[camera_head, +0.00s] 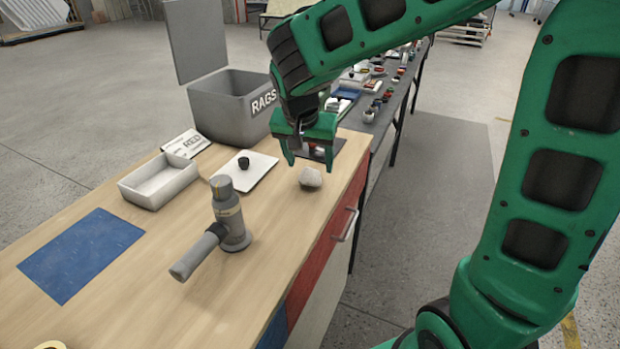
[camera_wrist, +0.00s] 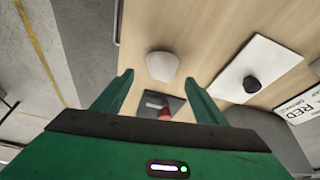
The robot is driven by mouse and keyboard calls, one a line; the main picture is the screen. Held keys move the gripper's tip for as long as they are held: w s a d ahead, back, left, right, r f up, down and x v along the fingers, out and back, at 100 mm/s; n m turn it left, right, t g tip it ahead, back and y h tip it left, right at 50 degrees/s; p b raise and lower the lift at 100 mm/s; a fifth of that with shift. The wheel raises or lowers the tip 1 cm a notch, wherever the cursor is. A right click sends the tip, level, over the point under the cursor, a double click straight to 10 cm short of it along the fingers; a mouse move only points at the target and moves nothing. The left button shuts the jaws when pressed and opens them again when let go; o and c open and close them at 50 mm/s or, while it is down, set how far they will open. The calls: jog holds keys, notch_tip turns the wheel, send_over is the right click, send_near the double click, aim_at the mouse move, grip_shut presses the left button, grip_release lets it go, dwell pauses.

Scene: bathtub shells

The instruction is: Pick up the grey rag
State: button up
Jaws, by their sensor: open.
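The grey rag (camera_head: 310,177) is a small, pale grey, rounded lump on the wooden bench, near its right edge. It also shows in the wrist view (camera_wrist: 162,66), up ahead of the fingers. My gripper (camera_head: 308,157) is open and empty. It hangs just above and behind the rag in the head view, apart from it. In the wrist view, the two green fingers (camera_wrist: 160,84) are spread wide, with the rag beyond their tips and roughly centred between them.
A grey bin marked RAGS (camera_head: 225,105) with a raised lid stands behind left. A white board with a dark knob (camera_head: 240,180), a white tray (camera_head: 157,185), a grey tool (camera_head: 230,222) and a blue mat (camera_head: 80,254) lie leftward. A dark plate with a red item (camera_wrist: 165,110) is near the fingers.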

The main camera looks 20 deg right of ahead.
aim_at(310, 173)
jog(key=x, duration=0.5)
jog(key=shift+s+a+f, duration=0.15)
jog(key=shift+a, duration=0.1)
jog(key=c, duration=1.1)
